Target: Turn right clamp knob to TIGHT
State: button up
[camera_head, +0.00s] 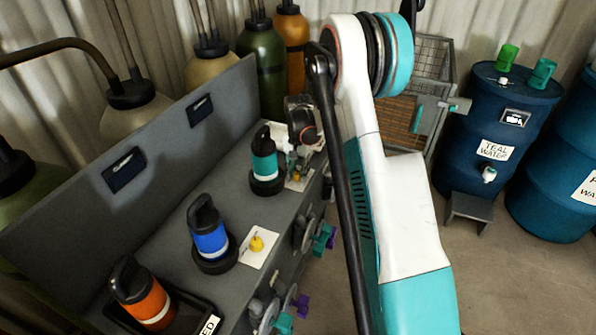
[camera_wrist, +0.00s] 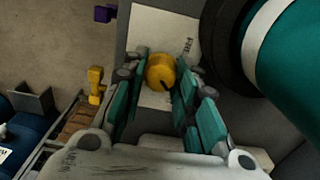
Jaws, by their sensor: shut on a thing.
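A yellow knob (camera_wrist: 160,72) with a dark pointer mark sits on a white label card (camera_wrist: 150,30) in the wrist view. The teal pads of my gripper (camera_wrist: 158,88) are closed on both sides of it. Printed letters show on the card, but most of its markings are covered or too small to read. In the head view, my gripper (camera_head: 299,160) reaches down at the far end of the grey bench, beside a teal bottle (camera_head: 264,160). A second yellow knob (camera_head: 256,243) sits on its own white card beside a blue bottle (camera_head: 208,232), clear of my gripper.
An orange bottle (camera_head: 142,292) stands at the near end of the bench. Valves with teal and purple handles (camera_head: 322,238) stick out from the bench front. Large blue drums (camera_head: 497,130) and a wire cart (camera_head: 430,70) stand to the right.

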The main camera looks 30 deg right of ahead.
aim_at(298, 172)
dwell(0.4)
jog(key=o, duration=1.1)
notch_tip(298, 172, up, 12)
dwell(0.3)
